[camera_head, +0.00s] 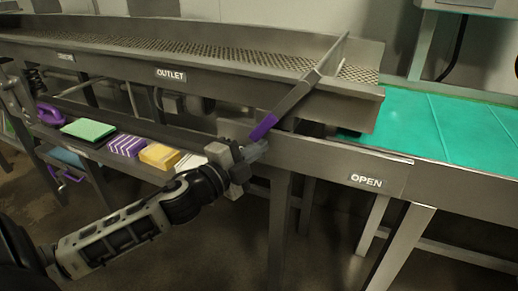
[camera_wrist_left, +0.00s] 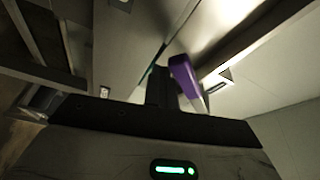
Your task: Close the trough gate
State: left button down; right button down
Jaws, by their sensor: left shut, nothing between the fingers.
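The trough (camera_head: 230,58) has a perforated bed and runs across the back of the head view. Its gate (camera_head: 333,56) is a metal plate that stands aslant across the bed near the trough's right end. A grey lever (camera_head: 295,95) slopes from the gate down over the front wall and ends in a purple grip (camera_head: 264,126). My left gripper (camera_head: 259,149) is shut and empty just below the purple grip. In the left wrist view the purple grip (camera_wrist_left: 183,72) is close beside the fingers (camera_wrist_left: 164,88); I cannot tell whether they touch. My right gripper is not in view.
A label reading OUTLET (camera_head: 171,75) is on the trough's front, and one reading OPEN (camera_head: 366,181) is on the right-hand rail. A teal belt (camera_head: 440,125) lies at the right. A low shelf holds a green block (camera_head: 88,129), a yellow block (camera_head: 159,156) and a striped purple block (camera_head: 126,145).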

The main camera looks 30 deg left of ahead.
pick_arm(q)
jog(key=shift+w+a+r, duration=0.1)
jog(key=shift+a+r, duration=0.2)
jog(key=shift+a, duration=0.1)
jog(key=d+f+b, duration=0.1)
jog(key=d+f, duration=0.2)
jog(key=d, duration=0.1)
jog(key=s+r+b, duration=0.1)
jog(key=s+r, duration=0.1)
jog(key=s, duration=0.7)
jog(key=shift+s+a, duration=0.25)
jog(key=shift+a, duration=0.2)
notch_tip(320, 180, down, 18)
jog(key=s+d+n+g+y, duration=0.25)
jog(key=n+g, duration=0.25)
jog(key=n, duration=0.4)
jog(key=s+d+f+n+g+h, duration=0.2)
jog(key=s+d+f+n, duration=0.3)
jog(key=d+f, duration=0.5)
jog(key=shift+s+d+f+g, duration=0.15)
jog(key=shift+s+d+g, duration=0.1)
jog(key=shift+d+g, duration=0.35)
jog(key=shift+a+h, duration=0.1)
jog(key=shift+h, duration=0.25)
